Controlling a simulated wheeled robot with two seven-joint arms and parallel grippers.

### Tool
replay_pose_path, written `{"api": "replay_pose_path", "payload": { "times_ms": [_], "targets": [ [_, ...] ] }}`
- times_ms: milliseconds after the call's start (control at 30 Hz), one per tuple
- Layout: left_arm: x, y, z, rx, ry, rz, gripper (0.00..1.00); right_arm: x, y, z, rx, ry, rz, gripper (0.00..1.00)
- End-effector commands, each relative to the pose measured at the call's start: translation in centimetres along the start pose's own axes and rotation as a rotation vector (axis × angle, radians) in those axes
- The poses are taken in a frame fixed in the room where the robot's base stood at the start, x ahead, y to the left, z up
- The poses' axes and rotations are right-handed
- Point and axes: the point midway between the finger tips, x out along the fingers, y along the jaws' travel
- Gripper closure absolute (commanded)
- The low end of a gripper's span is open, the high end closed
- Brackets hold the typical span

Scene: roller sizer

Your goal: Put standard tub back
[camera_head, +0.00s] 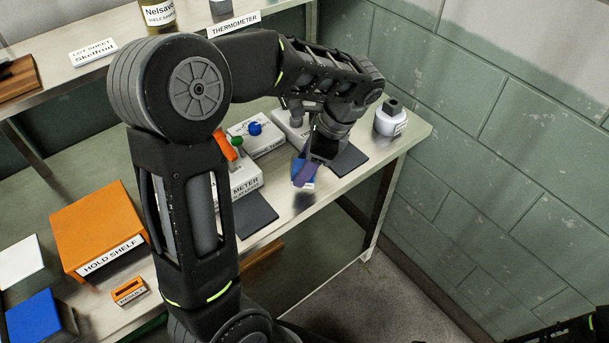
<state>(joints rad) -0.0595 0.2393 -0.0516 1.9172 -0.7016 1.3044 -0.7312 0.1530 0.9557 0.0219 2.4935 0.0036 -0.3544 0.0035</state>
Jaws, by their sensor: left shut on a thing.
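My left gripper (312,158) reaches over the right part of the bench from above. It is shut on a small blue tub (304,172) with a pale strip low on its front. The tub is just above or on the bench, beside a dark mat; I cannot tell whether it touches. The gripper hides part of it, and no lettering on it is readable. My right gripper is not in view; only a dark piece of my arm shows at the bottom right corner.
A white bottle with a dark cap (391,118) stands near the bench's right end. White instrument boxes (256,137) and a dark mat (254,214) lie left of the gripper. An orange hold shelf (98,222) stands at left. A green block wall closes the right side.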

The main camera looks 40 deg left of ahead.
Motion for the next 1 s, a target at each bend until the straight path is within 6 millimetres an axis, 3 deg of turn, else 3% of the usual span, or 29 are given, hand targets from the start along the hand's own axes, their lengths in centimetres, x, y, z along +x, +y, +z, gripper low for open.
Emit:
{"api": "replay_pose_path", "payload": {
  "times_ms": [233, 500, 900, 933, 1000],
  "targets": [
    [0.3, 0.0, -0.1, 0.0, -0.001, 0.0, 0.98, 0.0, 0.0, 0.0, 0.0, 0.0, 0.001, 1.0],
    [3.2, 0.0, -1.4, 0.001, -0.001, 0.001, 0.98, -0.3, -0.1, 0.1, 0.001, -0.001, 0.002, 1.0],
    [3.8, 0.0, -1.6, 0.0, 0.001, -0.001, 0.98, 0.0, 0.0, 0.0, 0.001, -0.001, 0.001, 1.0],
    [3.8, 0.0, -1.6, 0.0, 0.001, -0.001, 0.44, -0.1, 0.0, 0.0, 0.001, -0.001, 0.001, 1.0],
    [3.7, 0.0, -1.6, 0.0, 0.001, 0.0, 0.39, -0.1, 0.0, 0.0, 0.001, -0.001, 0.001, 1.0]
  ]
}}
